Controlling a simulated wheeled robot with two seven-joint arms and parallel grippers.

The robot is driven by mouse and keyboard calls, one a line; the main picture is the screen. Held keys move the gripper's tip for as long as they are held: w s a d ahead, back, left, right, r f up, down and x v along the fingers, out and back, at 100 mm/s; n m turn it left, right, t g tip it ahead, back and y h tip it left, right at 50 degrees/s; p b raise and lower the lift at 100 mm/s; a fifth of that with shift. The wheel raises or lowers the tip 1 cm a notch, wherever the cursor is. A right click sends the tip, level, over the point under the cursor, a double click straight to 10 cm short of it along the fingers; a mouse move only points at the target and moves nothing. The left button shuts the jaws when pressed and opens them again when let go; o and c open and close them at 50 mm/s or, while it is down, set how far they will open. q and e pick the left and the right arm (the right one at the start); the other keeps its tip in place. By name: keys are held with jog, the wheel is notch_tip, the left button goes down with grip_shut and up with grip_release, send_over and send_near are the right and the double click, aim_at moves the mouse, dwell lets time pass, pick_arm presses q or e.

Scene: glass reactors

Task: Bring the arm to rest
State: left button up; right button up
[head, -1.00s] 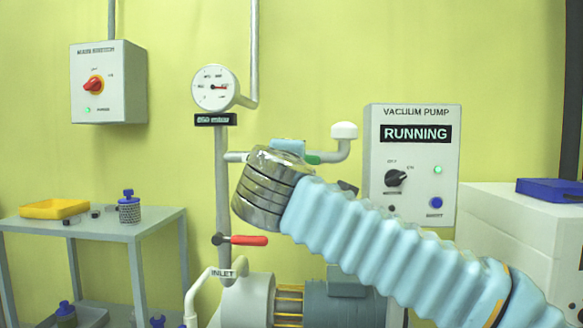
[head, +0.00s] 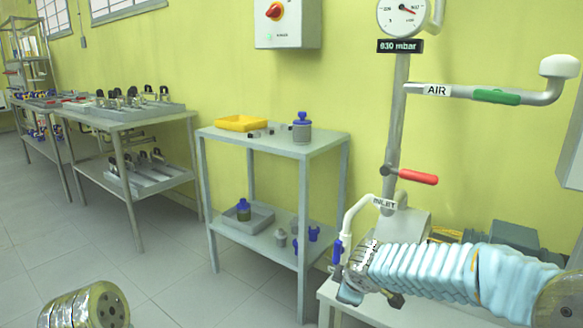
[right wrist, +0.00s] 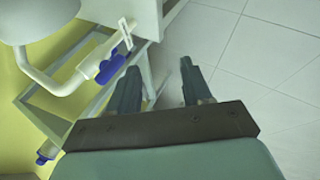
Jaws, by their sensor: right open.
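My right arm (head: 440,268), in a pale blue ribbed sleeve, comes in from the right in the head view. It reaches left, low in front of the pump. Its gripper is mostly hidden at the wrist, near the blue-handled end of the inlet pipe (head: 362,207). In the right wrist view my right gripper (right wrist: 157,82) has its two dark fingers apart with nothing between them. A blue valve handle (right wrist: 110,68) on a white pipe lies left of the fingers; I cannot tell the gap. A metallic part of mine (head: 88,305) shows at lower left; my left gripper is not visible.
The red-handled valve (head: 418,176) and green-handled air pipe (head: 496,97) are above my arm. Open floor (head: 165,285) lies left.

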jog(key=s+a+f+m+g+y+p, duration=0.1)
jog(key=s+f+m+g, duration=0.15)
jog(key=f, duration=0.45)
jog(key=s+a+f+m+g+y, duration=0.1)
jog(key=s+a+f, duration=0.1)
jog(key=s+f, duration=0.35)
jog(key=s+d+f+m+g+y+p, duration=0.1)
jog(key=s+f+m+g+y+p, duration=0.1)
jog(key=s+f+m, duration=0.9)
jog(key=s+f+g, duration=0.1)
jog(key=s+f, duration=0.6)
jog(key=s, duration=0.1)
jog(key=shift+d+f+m, duration=0.2)
jog(key=shift+f+m, duration=0.15)
